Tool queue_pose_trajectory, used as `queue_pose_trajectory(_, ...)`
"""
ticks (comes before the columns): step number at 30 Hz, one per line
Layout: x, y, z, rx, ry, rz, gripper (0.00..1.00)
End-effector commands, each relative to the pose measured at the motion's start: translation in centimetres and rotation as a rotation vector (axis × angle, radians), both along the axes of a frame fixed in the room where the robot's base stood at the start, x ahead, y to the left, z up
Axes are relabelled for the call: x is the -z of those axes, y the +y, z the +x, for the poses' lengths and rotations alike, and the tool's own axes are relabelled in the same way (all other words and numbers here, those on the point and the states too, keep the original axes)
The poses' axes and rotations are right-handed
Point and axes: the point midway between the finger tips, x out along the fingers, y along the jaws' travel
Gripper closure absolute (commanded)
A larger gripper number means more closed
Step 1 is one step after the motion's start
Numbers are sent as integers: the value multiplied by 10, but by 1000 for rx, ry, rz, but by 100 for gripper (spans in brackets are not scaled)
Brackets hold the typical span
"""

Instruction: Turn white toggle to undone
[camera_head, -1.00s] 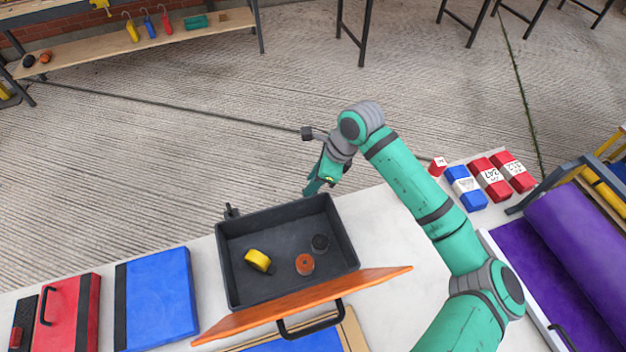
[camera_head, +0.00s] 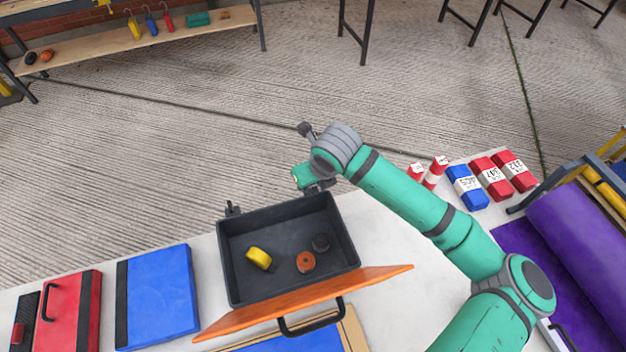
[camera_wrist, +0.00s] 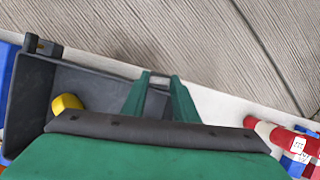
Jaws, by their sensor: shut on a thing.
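An open dark grey case (camera_head: 232,265) lies on the white table, its orange lid (camera_head: 375,282) folded toward me. No clearly white toggle shows. A small dark latch (camera_head: 233,210) stands at the left of the case's far wall; it also shows in the wrist view (camera_wrist: 42,46). My gripper (camera_wrist: 160,80) is at the right part of that far wall, its two green fingers shut on a small latch-like toggle (camera_wrist: 159,81). In the head view my wrist hides the contact.
Red and blue blocks (camera_head: 466,187) stand to the right. Blue and red cases (camera_head: 160,298) lie to the left. Beyond the table's far edge is open floor.

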Motion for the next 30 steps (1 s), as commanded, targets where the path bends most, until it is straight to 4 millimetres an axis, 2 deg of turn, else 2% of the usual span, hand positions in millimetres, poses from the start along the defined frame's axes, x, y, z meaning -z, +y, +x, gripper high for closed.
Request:
queue_pose_trajectory(12,-1,4,0,147,-2,4,96)
queue_pose_trajectory(26,-1,3,0,162,-3,4,96)
queue_pose_trajectory(27,-1,3,0,162,-3,4,71)
queue_pose_trajectory(29,-1,3,0,163,-4,3,57)
queue_pose_trajectory(30,-1,3,0,163,-3,3,55)
